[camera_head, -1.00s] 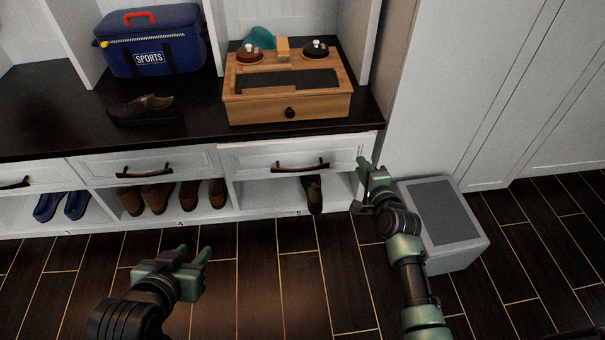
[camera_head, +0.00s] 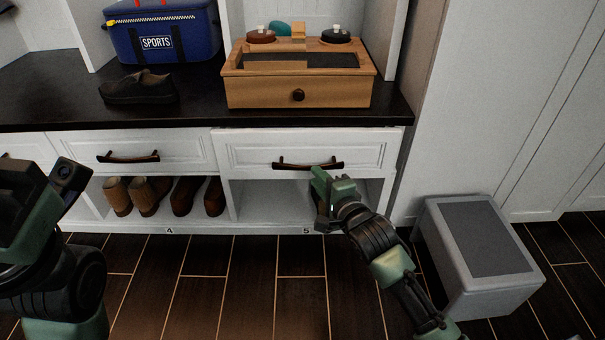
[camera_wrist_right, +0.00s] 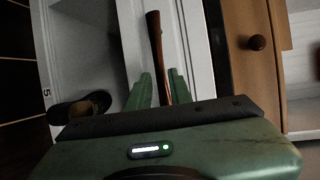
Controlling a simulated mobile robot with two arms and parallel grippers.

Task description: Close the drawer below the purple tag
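The right-hand drawer (camera_head: 250,152), white with a dark curved handle (camera_head: 300,165), sits under the bench top above compartment 5. Its front appears to stand slightly forward of its neighbour. No purple tag can be made out. My right gripper (camera_head: 322,182) is just in front of and below the right end of that handle. In the right wrist view, the handle (camera_wrist_right: 157,50) shows between and beyond the open green fingers (camera_wrist_right: 160,88); contact cannot be told. My left gripper (camera_head: 40,205) is at the left edge, its fingertips not clearly visible.
A second drawer (camera_head: 185,152) sits to the left, above several brown shoes (camera_head: 150,195). A wooden box (camera_head: 250,93), a dark shoe (camera_head: 138,88) and a blue sports bag (camera_head: 190,40) stand on the bench top. A grey box (camera_head: 455,290) is on the floor at right.

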